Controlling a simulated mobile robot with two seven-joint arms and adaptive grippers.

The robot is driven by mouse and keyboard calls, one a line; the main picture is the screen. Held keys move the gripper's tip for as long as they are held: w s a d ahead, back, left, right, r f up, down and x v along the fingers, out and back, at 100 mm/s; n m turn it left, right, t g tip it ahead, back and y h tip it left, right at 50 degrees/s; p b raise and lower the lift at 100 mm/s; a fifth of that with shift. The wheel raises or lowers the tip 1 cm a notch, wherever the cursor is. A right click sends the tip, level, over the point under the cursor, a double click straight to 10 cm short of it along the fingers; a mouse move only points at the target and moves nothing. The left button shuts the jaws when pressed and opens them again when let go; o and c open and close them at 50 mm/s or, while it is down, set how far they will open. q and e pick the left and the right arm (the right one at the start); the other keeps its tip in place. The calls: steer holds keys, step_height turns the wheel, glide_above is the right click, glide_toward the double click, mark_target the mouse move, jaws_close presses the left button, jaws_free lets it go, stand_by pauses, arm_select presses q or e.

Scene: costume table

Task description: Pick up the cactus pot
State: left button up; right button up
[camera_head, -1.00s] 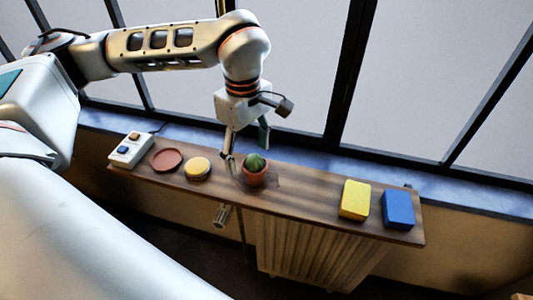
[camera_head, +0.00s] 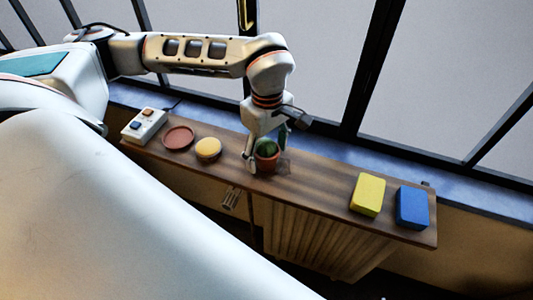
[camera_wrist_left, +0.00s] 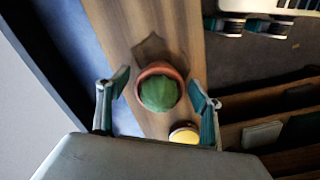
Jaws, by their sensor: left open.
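The cactus pot (camera_head: 266,161) is a small terracotta pot with a round green cactus, upright on the narrow wooden shelf (camera_head: 318,186). In the left wrist view the cactus pot (camera_wrist_left: 158,91) lies between and just beyond the two fingertips. My left gripper (camera_head: 266,152) is open and comes down from above around the pot; its fingers (camera_wrist_left: 163,90) stand apart on either side of it. I cannot tell from the head view whether a finger touches the pot. Part of the cactus is hidden behind the gripper in the head view. My right gripper is not in view.
Left of the pot are a yellow-topped round tin (camera_head: 208,149), a reddish saucer (camera_head: 179,137) and a white switch box (camera_head: 145,125). A yellow block (camera_head: 368,194) and a blue block (camera_head: 412,207) lie to the right. The window frame (camera_head: 373,72) rises behind; a radiator (camera_head: 318,240) is below.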

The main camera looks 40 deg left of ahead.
arm_select(q)
steer(key=c, duration=1.3)
steer(key=shift+c, duration=0.2)
steer(key=shift+r, duration=0.1)
step_height(320, 180, up, 20)
steer(key=p, duration=0.1)
